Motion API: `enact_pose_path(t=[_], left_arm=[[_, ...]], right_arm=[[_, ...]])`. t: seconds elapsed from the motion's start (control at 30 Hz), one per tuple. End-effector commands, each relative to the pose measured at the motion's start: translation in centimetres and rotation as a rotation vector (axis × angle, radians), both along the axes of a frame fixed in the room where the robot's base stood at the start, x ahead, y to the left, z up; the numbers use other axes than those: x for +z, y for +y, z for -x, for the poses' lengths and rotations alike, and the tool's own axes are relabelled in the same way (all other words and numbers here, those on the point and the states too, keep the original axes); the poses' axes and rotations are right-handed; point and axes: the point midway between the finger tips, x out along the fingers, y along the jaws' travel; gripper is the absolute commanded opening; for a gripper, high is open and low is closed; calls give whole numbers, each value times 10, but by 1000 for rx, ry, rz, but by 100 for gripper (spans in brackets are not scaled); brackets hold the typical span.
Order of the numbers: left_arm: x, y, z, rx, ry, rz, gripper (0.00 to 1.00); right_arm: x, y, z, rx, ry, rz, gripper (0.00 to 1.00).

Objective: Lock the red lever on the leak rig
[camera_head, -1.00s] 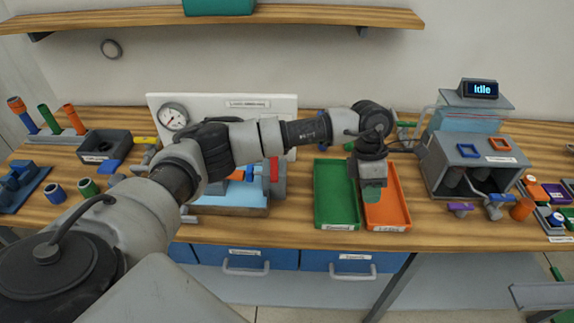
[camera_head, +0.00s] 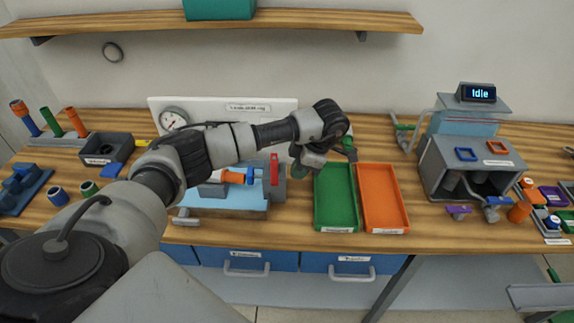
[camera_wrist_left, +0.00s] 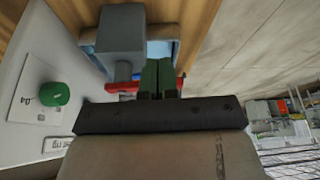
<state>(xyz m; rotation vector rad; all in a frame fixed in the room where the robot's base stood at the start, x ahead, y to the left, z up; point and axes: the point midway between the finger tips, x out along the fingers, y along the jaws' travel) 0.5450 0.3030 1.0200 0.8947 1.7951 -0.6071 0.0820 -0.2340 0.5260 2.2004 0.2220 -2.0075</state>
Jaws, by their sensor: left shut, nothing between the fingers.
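The leak rig has a white back panel (camera_head: 222,108) with a gauge, and a light blue base (camera_head: 225,203) in front. Its red lever (camera_head: 274,169) stands upright in the head view, beside a grey block at the right end of the base. My left gripper (camera_head: 297,168) is just right of the lever, shut and empty. In the left wrist view the green fingertips (camera_wrist_left: 158,76) are close together, and the red lever (camera_wrist_left: 181,82) shows partly behind them. I cannot tell whether they touch it. My right gripper is not in view.
A green tray (camera_head: 335,226) and an orange tray (camera_head: 384,226) lie empty right of the rig. A grey machine (camera_head: 435,170) with an "Idle" display stands further right. A green button (camera_wrist_left: 55,94) is on the panel in the left wrist view.

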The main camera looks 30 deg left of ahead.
Motion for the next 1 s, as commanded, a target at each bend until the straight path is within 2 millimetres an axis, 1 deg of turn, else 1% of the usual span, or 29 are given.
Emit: enact_pose_path(t=[0.03, 0.13, 0.23, 0.67, 0.9, 1.0], left_arm=[[8, 9, 5, 4, -3, -1, 0], [6, 18, 12, 3, -3, -1, 0], [5, 22, 16, 0, -2, -1, 0], [3, 25, 18, -5, -5, 0, 0], [2, 36, 29, -120, -4, 0, 0], [3, 36, 29, -125, -3, 1, 0]], right_arm=[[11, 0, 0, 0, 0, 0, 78], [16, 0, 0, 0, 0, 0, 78], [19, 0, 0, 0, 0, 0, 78], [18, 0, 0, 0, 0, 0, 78], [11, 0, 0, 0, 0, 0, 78], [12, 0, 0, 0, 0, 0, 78]])
